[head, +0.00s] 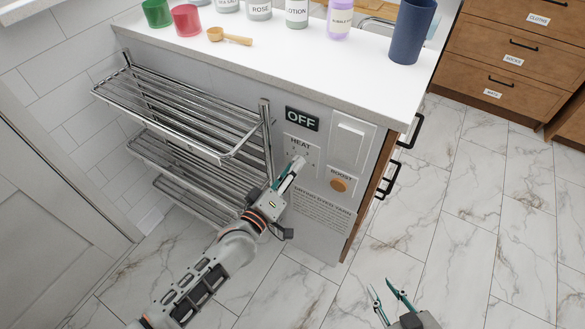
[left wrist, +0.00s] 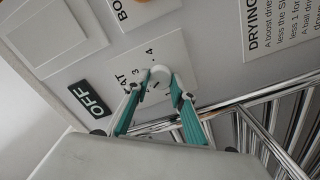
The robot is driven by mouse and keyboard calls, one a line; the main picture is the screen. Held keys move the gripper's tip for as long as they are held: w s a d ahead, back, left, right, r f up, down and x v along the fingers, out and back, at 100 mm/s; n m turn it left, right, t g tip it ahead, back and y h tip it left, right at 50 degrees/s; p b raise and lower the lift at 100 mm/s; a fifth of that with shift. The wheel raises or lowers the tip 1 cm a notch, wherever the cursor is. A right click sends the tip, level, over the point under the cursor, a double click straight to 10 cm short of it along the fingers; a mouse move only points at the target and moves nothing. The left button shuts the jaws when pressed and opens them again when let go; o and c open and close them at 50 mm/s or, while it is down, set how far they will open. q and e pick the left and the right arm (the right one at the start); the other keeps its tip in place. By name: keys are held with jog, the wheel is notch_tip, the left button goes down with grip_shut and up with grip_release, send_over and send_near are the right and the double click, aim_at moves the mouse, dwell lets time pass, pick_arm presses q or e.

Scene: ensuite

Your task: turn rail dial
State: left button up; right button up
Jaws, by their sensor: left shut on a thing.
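The rail dial is a round white knob (left wrist: 160,76) on the HEAT plate (left wrist: 168,50), with numbers such as 3 and 4 around it. My left gripper (left wrist: 153,93) is shut on the dial, one teal-padded finger on each side. In the head view my left gripper (head: 297,168) reaches the HEAT panel (head: 302,148) and hides most of the dial. A dark display (head: 302,118) above it reads OFF. My right gripper (head: 388,297) is open and empty over the floor at the bottom.
A chrome towel rail (head: 195,110) stands left of the panel, close to my left arm. A white rocker switch (head: 350,138) and an orange BOOST button (head: 339,185) are to the right. Bottles and cups stand on the counter (head: 275,60). The marble floor (head: 470,220) at right is clear.

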dwell(0.4)
pick_arm(q)
jog(key=o, duration=1.1)
jog(key=v, duration=1.2)
